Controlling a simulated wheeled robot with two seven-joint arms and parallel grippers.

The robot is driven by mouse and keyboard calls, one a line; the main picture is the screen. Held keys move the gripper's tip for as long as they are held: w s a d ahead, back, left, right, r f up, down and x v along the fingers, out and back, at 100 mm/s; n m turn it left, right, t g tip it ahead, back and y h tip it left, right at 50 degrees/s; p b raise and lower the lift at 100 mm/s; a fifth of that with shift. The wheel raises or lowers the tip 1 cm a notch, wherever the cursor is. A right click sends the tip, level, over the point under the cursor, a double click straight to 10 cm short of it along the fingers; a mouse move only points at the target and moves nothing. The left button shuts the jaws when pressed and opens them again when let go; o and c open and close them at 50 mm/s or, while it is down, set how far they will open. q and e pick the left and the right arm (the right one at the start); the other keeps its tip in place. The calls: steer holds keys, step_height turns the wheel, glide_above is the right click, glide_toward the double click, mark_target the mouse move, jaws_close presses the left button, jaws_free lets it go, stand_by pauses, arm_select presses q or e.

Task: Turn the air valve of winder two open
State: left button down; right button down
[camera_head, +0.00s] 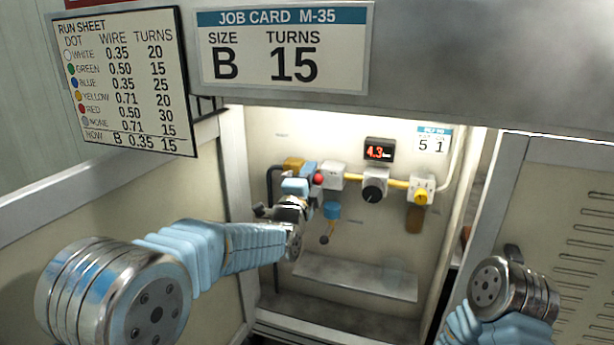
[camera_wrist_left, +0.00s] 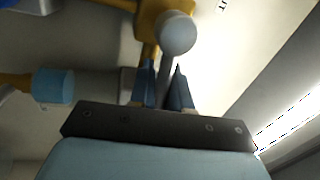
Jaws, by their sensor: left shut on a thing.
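A yellow valve body (camera_head: 293,163) sits on the pipework at the left of the lit panel. In the left wrist view, a yellow fitting (camera_wrist_left: 155,25) shows at the top with a grey lever ending in a round grey knob (camera_wrist_left: 177,33). My left gripper (camera_head: 312,186) is at this valve, shut on the lever, with its blue fingers (camera_wrist_left: 166,88) on either side of it. In the head view the gripper and wrist hide much of the lever, so its exact angle is unclear. My right gripper is not in view; only its arm shows at lower right.
To the right are a red knob (camera_head: 318,179), a white box (camera_head: 332,175), a red display (camera_head: 379,152) reading 4.3, a black dial (camera_head: 375,186) and a yellow knob (camera_head: 421,190). A bare ledge (camera_head: 345,278) lies below. Cabinet walls flank the bay.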

arm_select(q)
steer(key=shift+d+f+m+b, duration=0.15)
steer(key=shift+f+m+b, duration=0.25)
steer(key=shift+m, duration=0.4)
steer(key=c, duration=1.2)
jaws_free()
steer(key=shift+o, duration=0.2)
steer(key=v, duration=1.4)
steer(key=shift+w+f, duration=0.1)
